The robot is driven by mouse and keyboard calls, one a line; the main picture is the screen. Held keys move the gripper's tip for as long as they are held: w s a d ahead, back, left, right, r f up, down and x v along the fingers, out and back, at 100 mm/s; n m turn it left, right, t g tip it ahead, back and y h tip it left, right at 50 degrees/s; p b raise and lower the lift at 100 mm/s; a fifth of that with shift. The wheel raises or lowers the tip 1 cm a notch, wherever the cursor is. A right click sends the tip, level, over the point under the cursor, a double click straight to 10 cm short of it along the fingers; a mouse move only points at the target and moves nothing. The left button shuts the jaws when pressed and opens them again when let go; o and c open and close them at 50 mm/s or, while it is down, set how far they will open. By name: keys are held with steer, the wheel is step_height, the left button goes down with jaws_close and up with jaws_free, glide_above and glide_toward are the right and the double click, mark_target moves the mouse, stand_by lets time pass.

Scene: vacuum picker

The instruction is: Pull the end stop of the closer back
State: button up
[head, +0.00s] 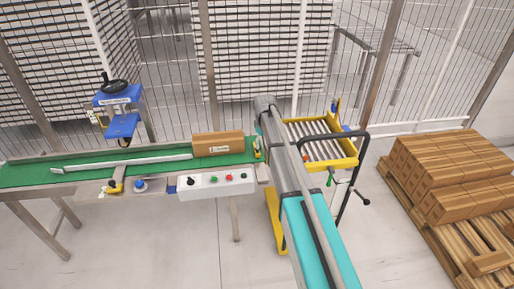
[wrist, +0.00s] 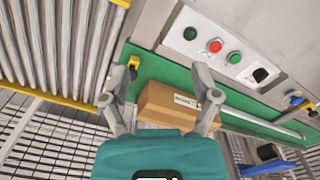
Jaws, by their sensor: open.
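The closer is a green belt line with a blue head with a black handwheel (head: 120,105) over it. A brown carton (head: 218,144) lies on the belt near its right end; it also shows in the wrist view (wrist: 168,103). A small yellow piece with a dark knob (head: 257,149) stands at that belt end and looks like the end stop; it shows in the wrist view (wrist: 133,63) close to one fingertip. My gripper (wrist: 163,80) is open and empty, its fingers apart above the belt end and carton. Contact with the stop cannot be told. My gripper is not discernible in the head view.
A white control box (head: 216,184) with buttons sits on the belt's front side. A yellow-framed roller table (head: 347,163) stands just right of the belt end. A pallet with several cartons (head: 435,170) is at the right. Wire fencing runs behind. Floor in front is clear.

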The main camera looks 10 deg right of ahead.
steer(key=w+n, duration=0.3)
steer(key=w, duration=1.1)
steer(key=shift+w, duration=0.3)
steer(key=shift+f+b, duration=0.3)
step_height(320, 180, down, 13)
steer(key=b, duration=1.3)
steer(key=shift+d+f, duration=0.1)
steer(key=shift+f, duration=0.1)
steer(key=shift+s, duration=0.15)
jaws_close()
